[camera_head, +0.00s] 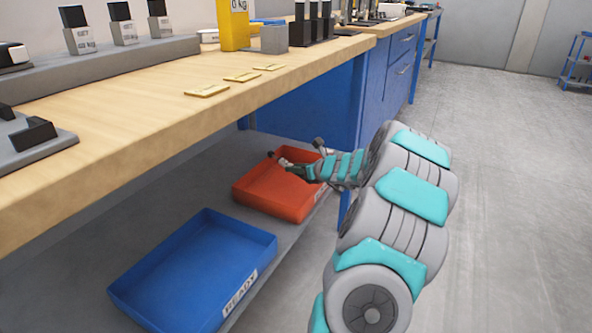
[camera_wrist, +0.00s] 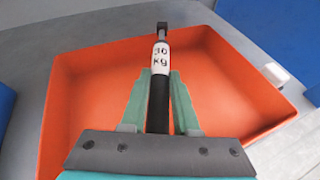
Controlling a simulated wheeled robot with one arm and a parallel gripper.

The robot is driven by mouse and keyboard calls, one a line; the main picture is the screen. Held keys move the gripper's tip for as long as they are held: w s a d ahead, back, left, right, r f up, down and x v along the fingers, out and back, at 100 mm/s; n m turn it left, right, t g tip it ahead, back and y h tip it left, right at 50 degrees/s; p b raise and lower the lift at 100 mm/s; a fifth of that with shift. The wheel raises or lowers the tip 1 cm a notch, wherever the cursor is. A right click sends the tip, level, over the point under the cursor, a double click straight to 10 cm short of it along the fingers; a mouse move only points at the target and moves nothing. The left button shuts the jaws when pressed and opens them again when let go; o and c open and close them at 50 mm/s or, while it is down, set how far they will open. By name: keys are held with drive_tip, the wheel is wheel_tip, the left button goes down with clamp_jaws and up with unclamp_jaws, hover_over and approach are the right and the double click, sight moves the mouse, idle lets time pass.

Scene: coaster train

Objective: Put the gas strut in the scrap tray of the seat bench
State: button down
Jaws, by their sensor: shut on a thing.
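The gas strut (camera_wrist: 158,100) is a black tube with a white label reading "30 KG" and a thin rod end. My gripper (camera_wrist: 158,82) is shut on it, with a green finger on each side. The strut points away from the wrist, over the orange-red tray (camera_wrist: 75,105). In the head view the same tray (camera_head: 262,197) sits on the low shelf under the bench, and my gripper (camera_head: 290,164) is over its far part. I cannot tell whether the strut touches the tray floor. The tray's label is mostly hidden, and no other thing shows in it.
A blue tray (camera_head: 132,288) labelled "READY" stands on the shelf (camera_head: 205,165), nearer than the orange one. The wooden bench top (camera_head: 130,105) overhangs the shelf. Blue drawers (camera_head: 390,68) stand beyond. Open floor (camera_head: 505,200) lies to the right.

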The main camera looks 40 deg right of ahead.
drive_tip(key=shift+f, duration=0.6)
drive_tip(key=c, duration=0.7)
unclamp_jaws()
drive_tip(key=shift+o, duration=0.2)
drive_tip(key=shift+r, duration=0.1)
